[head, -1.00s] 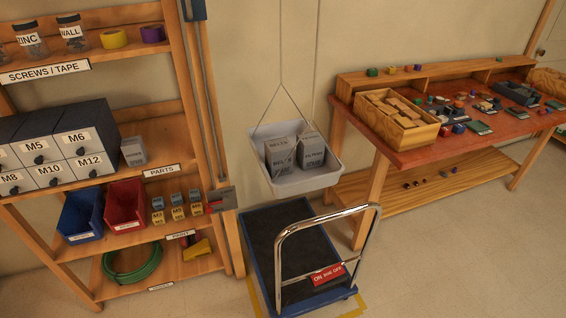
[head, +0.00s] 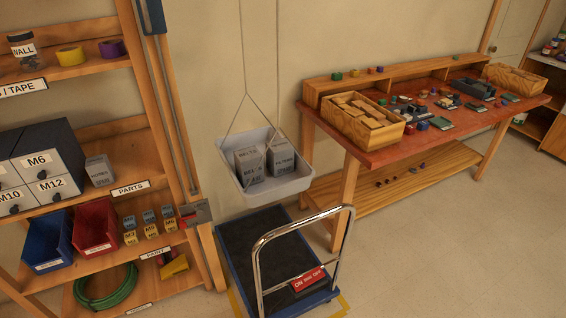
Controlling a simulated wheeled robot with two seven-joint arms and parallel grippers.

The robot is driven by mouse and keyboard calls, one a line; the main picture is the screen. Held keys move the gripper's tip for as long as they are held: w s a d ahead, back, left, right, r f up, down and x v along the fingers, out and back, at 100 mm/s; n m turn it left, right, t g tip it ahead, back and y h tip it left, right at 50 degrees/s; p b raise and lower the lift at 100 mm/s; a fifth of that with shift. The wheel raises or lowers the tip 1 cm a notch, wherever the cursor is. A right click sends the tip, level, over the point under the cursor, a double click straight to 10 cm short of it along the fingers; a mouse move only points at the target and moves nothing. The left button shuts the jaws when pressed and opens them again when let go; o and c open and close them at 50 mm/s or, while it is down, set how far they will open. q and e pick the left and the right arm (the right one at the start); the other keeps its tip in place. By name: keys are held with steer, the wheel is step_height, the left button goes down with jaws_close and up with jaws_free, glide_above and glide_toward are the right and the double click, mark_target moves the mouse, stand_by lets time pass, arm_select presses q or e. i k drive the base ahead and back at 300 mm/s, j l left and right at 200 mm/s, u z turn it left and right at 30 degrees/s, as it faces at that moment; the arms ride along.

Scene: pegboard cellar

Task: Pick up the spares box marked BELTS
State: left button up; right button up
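The spares box marked BELTS (head: 250,167) is a grey box standing in a light grey hanging tray (head: 267,192). It is the left one of two boxes there. The other grey box (head: 281,158) stands to its right and seems to read FILTERS. The tray hangs on thin cords above a platform trolley, and its front wall hides the foot of the boxes. Neither of my grippers shows in the head view.
A blue trolley (head: 233,237) with a chrome handle (head: 258,262) stands below and in front of the tray. Wooden shelving (head: 165,115) is on the left. A red-topped workbench (head: 380,153) stands right. Open floor lies at the lower right.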

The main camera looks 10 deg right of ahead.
mark_target(246, 160)
steer(key=i+j+z, duration=0.15)
steer(key=j, duration=0.3)
steer(key=i+j+z, duration=0.1)
steer(key=j, duration=0.4)
steer(key=i+j+z, duration=0.15)
steer(key=i+j, duration=0.15)
steer(key=j, duration=0.25)
steer(key=i+j+z, duration=0.15)
steer(key=j, duration=0.35)
steer(key=j+z, duration=0.15)
steer(key=j, duration=0.4)
steer(key=i+j+z, duration=0.1)
steer(key=j, duration=0.45)
